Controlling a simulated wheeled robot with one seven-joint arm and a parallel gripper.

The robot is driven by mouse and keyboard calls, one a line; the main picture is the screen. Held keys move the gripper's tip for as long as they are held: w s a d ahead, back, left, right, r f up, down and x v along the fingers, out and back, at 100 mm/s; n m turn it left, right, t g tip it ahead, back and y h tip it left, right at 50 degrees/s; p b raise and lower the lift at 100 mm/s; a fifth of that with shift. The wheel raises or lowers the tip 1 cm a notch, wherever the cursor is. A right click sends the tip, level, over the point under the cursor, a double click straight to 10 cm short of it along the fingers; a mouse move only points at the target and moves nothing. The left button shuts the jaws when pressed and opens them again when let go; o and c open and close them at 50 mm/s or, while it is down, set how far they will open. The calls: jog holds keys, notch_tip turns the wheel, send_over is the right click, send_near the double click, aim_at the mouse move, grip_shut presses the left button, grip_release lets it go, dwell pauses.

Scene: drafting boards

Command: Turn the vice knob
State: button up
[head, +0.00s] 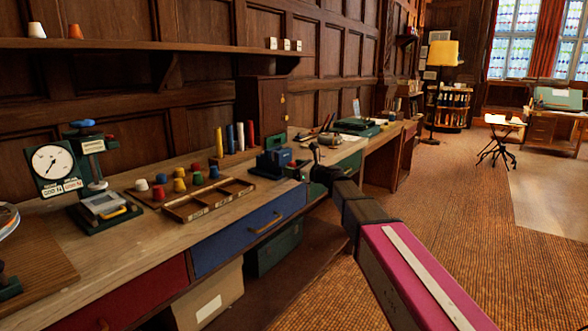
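A small dark green vice (268,163) with a blue block in it stands near the front edge of the wooden bench, in the middle of the head view. Its knob is too small to make out clearly. My gripper (315,152) is at the far end of my arm, just to the right of the vice in the picture, at about the same height in the frame. I see a gap between them. The gripper is small and dark here, and I cannot tell whether its fingers are apart.
The bench (150,240) runs along the left wall. A wooden tray (207,200), several coloured pegs and a dial gauge (53,162) stand left of the vice. A blue drawer (240,238) is below. A green machine (358,127) stands farther back. Carpet at right is open.

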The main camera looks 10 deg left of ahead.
jog(key=v, duration=1)
jog(key=shift+s+d, duration=0.2)
jog(key=shift+d, duration=0.15)
jog(key=s+d+f+n+g+h, duration=0.1)
jog(key=s+d+f+n+h, duration=0.3)
jog(key=f, duration=0.4)
jog(key=s+d+f+n+g+h, duration=0.1)
jog(key=d+f+n, duration=0.2)
jog(key=d+f, duration=0.35)
jog(key=s+d+f+n+g+h, duration=0.1)
jog(key=s+d+f+n+h, duration=0.25)
jog(key=f, duration=0.45)
jog(key=s+d+f+n+g+h, duration=0.2)
jog(key=s+d+f+n+h, duration=0.2)
jog(key=d, duration=0.6)
jog(key=s+d+f+n+g+h, duration=0.1)
jog(key=s+d+f+n+h, duration=0.3)
jog(key=d+f, duration=0.5)
jog(key=s+n, duration=0.2)
jog(key=s, duration=0.1)
jog(key=shift+s+d+g, duration=0.4)
jog(key=shift+f+n, duration=0.1)
jog(key=shift+n, duration=0.15)
